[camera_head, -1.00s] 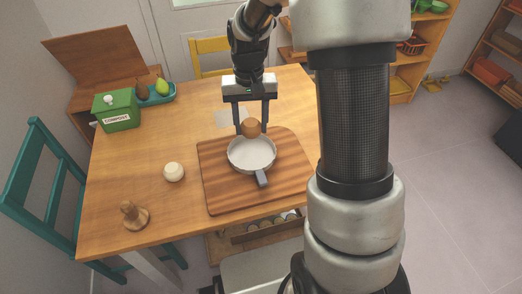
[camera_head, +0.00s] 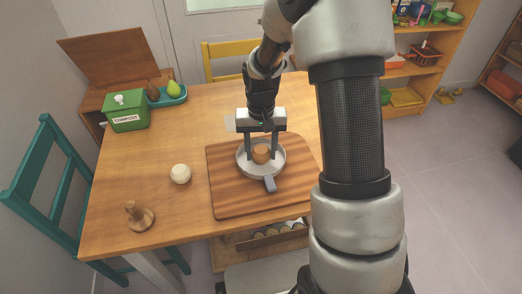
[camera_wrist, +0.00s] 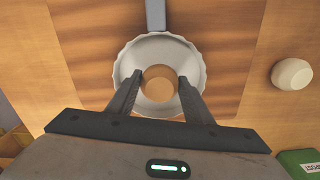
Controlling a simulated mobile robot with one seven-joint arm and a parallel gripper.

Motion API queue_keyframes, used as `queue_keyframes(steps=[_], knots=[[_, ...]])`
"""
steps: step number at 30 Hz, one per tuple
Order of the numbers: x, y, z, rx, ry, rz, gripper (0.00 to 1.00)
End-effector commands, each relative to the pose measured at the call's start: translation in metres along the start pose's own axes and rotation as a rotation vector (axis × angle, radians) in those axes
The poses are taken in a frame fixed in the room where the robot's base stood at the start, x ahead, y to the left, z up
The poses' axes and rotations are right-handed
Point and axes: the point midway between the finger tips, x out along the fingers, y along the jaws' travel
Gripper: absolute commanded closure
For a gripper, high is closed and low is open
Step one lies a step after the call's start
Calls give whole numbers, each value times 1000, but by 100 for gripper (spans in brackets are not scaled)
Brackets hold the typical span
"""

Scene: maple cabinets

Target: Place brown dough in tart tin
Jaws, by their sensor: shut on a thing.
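The brown dough (camera_head: 261,154) is a small round lump between the fingers of my gripper (camera_head: 262,156). The gripper is shut on it; the dough also shows between the fingertips in the wrist view (camera_wrist: 160,84). The tart tin (camera_head: 244,168) is pale and round with a grey handle pointing toward the front. In the wrist view its fluted rim (camera_wrist: 124,62) surrounds the dough on all sides. The dough is over or inside the tin; I cannot tell whether it touches the bottom.
The tin stands on a wooden board (camera_head: 230,199) on the table. A cream dough ball (camera_head: 180,174) and a wooden stamp-like piece (camera_head: 138,216) lie to the left. A green compost box (camera_head: 125,112) and a teal tray (camera_head: 172,97) with pears stand at the back left.

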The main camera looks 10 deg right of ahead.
Motion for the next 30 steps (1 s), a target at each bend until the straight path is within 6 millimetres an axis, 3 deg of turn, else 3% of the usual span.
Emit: queue_keyframes(steps=[1, 4, 16, 30], knots=[[2, 0, 0, 0, -1, 0, 52], [1, 0, 0, 0, -1, 0, 35], [-7, 0, 0, 0, 1, 0, 35], [-100, 0, 0, -1, 3, 0, 35]])
